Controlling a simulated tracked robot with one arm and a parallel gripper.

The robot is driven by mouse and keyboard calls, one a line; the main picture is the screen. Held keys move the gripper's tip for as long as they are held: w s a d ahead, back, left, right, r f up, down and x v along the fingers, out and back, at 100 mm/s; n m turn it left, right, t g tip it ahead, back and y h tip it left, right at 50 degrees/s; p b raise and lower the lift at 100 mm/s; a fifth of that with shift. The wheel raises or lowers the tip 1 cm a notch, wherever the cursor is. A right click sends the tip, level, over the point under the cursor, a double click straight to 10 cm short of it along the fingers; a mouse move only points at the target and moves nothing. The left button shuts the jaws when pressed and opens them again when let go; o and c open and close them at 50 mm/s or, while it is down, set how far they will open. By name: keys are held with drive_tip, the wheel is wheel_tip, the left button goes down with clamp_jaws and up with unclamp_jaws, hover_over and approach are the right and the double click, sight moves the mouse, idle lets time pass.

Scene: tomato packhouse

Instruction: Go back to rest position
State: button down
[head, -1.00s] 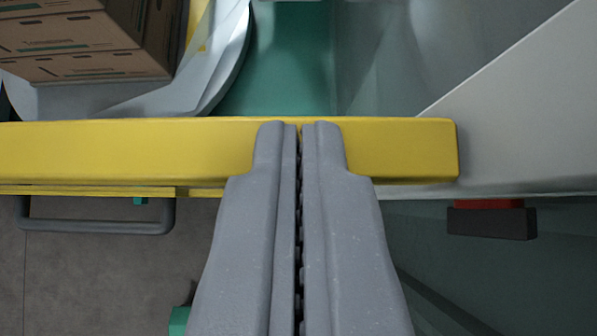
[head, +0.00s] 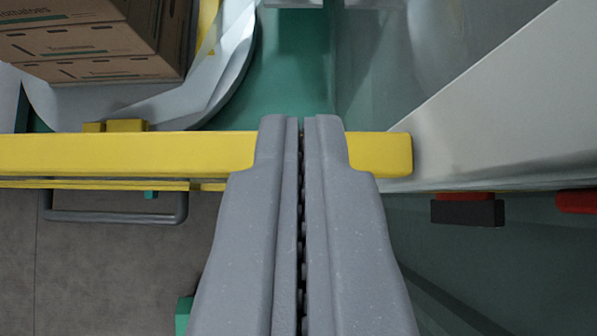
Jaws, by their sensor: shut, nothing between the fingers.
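My gripper (head: 301,122) is in the middle of the head view, pointing up the picture. Its two grey fingers lie side by side with only a thin dark seam between them. It is shut and holds nothing. The fingertips overlap a yellow beam (head: 130,153) that runs across the view from the left edge and ends right of the fingers. I cannot tell whether they touch it.
Cardboard boxes (head: 90,45) stand at the top left by a white curved panel (head: 225,75). A green surface (head: 300,80) lies ahead. A grey handle (head: 115,217) hangs below the beam. A pale slanted panel (head: 500,110) fills the right. Grey floor (head: 110,270) shows lower left.

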drive_tip(key=v, duration=1)
drive_tip(key=s+a+r+t, duration=0.3)
drive_tip(key=a+r, duration=0.8)
drive_tip(key=r, duration=0.4)
drive_tip(key=s+a+r+t, duration=0.3)
drive_tip(key=s+a+r, duration=0.2)
drive_tip(key=a+r, duration=0.6)
wheel_tip(320, 180, up, 5)
drive_tip(key=shift+a+r, duration=0.1)
drive_tip(key=shift+a, duration=0.1)
drive_tip(key=shift+s, duration=0.2)
